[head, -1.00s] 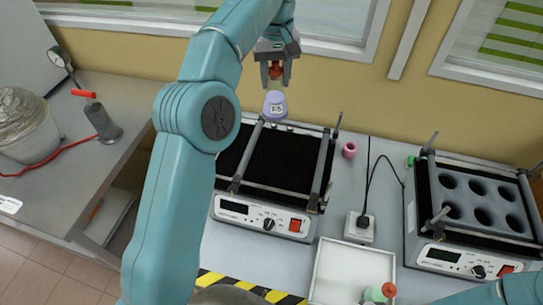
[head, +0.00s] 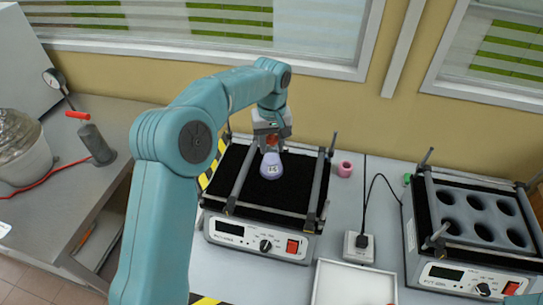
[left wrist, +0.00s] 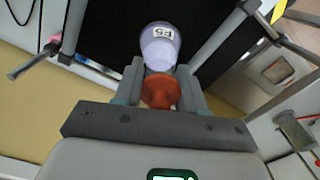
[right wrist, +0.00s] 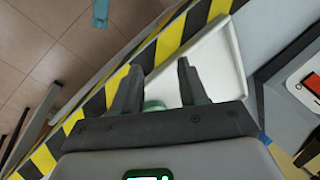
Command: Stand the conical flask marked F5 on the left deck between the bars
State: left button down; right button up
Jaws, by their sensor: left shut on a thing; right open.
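The flask is over the black mat of the left deck (head: 270,190), between the left bar (head: 240,178) and the right bar (head: 318,185). I cannot tell whether its base touches the mat. My right gripper (right wrist: 158,80) is open near a white tray.
The white tray (head: 350,285) lies in front. A pink ring-shaped object (head: 345,168) and a socket box with a black cable (head: 359,246) are right of the left deck. A second machine with a holed rack (head: 480,232) stands at far right.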

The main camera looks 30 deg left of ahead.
aim_at(271, 154)
pick_arm(q)
notch_tip(271, 154, down, 4)
jog(key=shift+s+f, duration=0.1)
pick_arm(e)
jog(key=shift+r, duration=0.35)
pick_arm(q)
jog(key=shift+f, duration=0.3)
pick_arm(e)
jog(key=shift+f, duration=0.1)
pick_arm(q)
jog(key=shift+f, duration=0.1)
pick_arm(e)
jog(key=shift+s+f, duration=0.1)
pick_arm(q)
jog(key=c, duration=0.7)
grip_release()
jog(key=shift+o, duration=0.2)
jog(key=shift+r, duration=0.4)
notch_tip(271, 154, up, 12)
jog(key=shift+f, duration=0.2)
pick_arm(e)
jog(key=shift+f, duration=0.25)
